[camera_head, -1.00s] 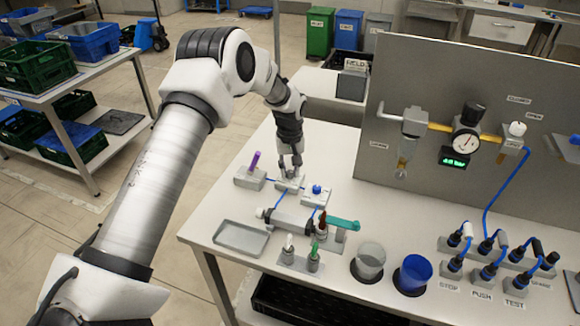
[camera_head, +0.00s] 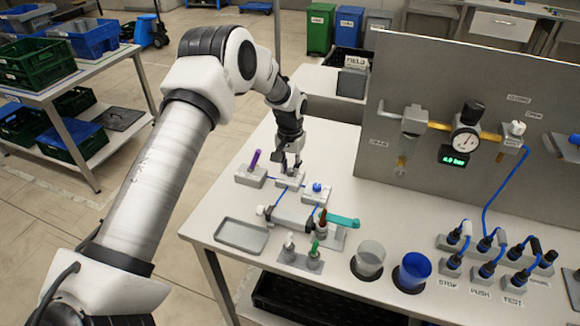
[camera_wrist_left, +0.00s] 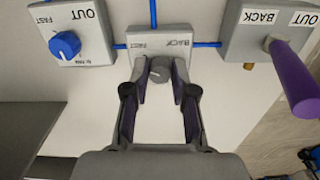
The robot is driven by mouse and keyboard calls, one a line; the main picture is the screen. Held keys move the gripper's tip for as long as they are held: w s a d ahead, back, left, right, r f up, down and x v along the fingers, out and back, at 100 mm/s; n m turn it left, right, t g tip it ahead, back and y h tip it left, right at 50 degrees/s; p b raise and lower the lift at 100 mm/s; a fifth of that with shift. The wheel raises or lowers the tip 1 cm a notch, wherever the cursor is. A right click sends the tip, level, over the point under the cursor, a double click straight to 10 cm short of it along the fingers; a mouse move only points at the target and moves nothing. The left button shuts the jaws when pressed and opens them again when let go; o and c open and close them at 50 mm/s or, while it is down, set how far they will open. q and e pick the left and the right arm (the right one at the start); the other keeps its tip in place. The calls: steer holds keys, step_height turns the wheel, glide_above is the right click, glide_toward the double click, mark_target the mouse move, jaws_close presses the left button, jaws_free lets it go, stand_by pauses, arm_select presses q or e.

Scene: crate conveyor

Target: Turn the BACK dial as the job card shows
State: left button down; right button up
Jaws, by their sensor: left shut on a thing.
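The back dial (camera_wrist_left: 160,68) is a small grey knob on a pale block (camera_wrist_left: 190,41) in the left wrist view. The block carries the labels BACK and FAST. My left gripper (camera_wrist_left: 159,80) is shut on this knob, with one finger on each side. In the head view my left gripper (camera_head: 289,168) points down at the same block (camera_head: 290,181), and the knob is mostly hidden. A blue dial (camera_wrist_left: 65,44) sits on another block marked OUT and FAST; it also shows in the head view (camera_head: 317,187). I cannot make out a job card. My right gripper is not in view.
A purple lever (camera_wrist_left: 292,83) stands close beside the gripper on a block (camera_wrist_left: 236,39). Blue tubes join the blocks. A cylinder with a teal part (camera_head: 343,221), a grey tray (camera_head: 241,235) and two cups (camera_head: 412,272) stand nearer. A grey panel (camera_head: 440,80) rises behind.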

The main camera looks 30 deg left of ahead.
mark_target(291, 170)
arm_select(q)
steer(key=shift+s+f, duration=0.2)
steer(key=c, duration=0.9)
jaws_free()
steer(key=shift+w, duration=0.1)
steer(key=shift+c, duration=0.2)
steer(key=shift+w, duration=0.15)
step_height(291, 170, up, 12)
